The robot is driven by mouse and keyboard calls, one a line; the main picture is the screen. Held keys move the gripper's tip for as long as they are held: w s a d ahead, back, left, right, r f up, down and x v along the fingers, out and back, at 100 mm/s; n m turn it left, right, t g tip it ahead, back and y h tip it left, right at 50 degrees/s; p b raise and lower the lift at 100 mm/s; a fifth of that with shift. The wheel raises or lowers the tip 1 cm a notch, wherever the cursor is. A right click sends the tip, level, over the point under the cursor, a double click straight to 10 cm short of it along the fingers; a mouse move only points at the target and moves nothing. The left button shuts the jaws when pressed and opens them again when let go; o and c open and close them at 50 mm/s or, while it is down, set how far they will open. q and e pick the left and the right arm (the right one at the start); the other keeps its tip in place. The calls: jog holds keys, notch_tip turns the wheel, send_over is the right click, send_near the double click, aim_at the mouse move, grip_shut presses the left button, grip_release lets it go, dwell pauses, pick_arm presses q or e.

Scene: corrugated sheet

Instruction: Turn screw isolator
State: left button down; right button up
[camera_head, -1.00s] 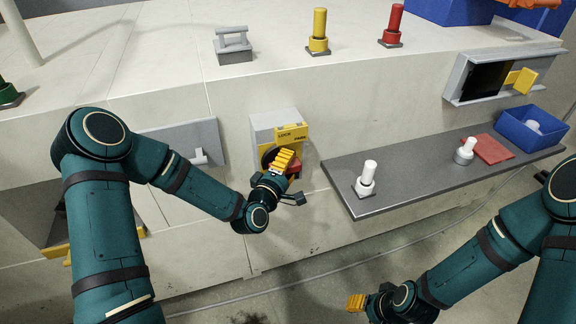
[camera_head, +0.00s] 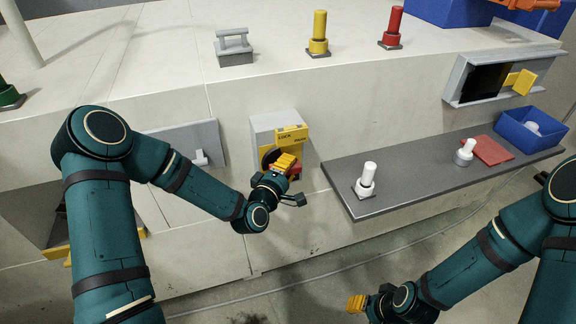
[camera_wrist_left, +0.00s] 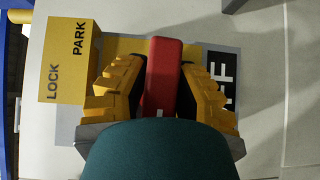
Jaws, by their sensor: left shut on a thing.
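The screw isolator (camera_head: 276,129) is a grey box with a yellow front plate on the white wall, left of the shelf. Its yellow lock block (camera_wrist_left: 68,60) carries the words LOCK and PARK. A red handle (camera_wrist_left: 162,75) sits on its front. My left gripper (camera_head: 284,163) is at the isolator's front. In the left wrist view its yellow fingers (camera_wrist_left: 160,90) are on both sides of the red handle, shut on it.
A grey shelf (camera_head: 420,168) juts out at right with white pegs, a red plate (camera_head: 492,150) and a blue bin (camera_head: 528,130). A grey panel with a handle (camera_head: 200,158) is left of the isolator. Yellow (camera_head: 319,32) and red (camera_head: 394,27) posts stand on the top.

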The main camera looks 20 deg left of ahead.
pick_arm(q)
jog(key=m+g+y+p, duration=0.1)
jog(key=m+g+p, duration=0.1)
jog(key=shift+r+p, duration=0.15)
jog(key=shift+p, duration=0.15)
jog(key=m+g+y+p, duration=0.2)
jog(key=g+p, duration=0.1)
jog(key=shift+m, duration=0.3)
jog(key=m+g+y+p, duration=0.1)
jog(key=p, duration=0.2)
jog(key=m+g+y+p, duration=0.1)
jog(key=y+p, duration=0.1)
jog(key=p, duration=0.2)
jog(key=m+g+y+p, duration=0.1)
jog(key=g+p, duration=0.1)
jog(key=p, duration=0.2)
jog(key=shift+s+a+f+y, duration=0.1)
jog(key=shift+a+f+y, duration=0.2)
jog(key=shift+a+f+m+g+y+p, duration=0.25)
jog(key=shift+m+y+p, duration=0.2)
jog(key=shift+p, duration=0.4)
jog(key=shift+d, duration=0.1)
jog(key=c, duration=0.7)
grip_release()
jog(key=shift+f, duration=0.1)
jog(key=shift+c, duration=0.2)
jog(key=shift+s, duration=0.1)
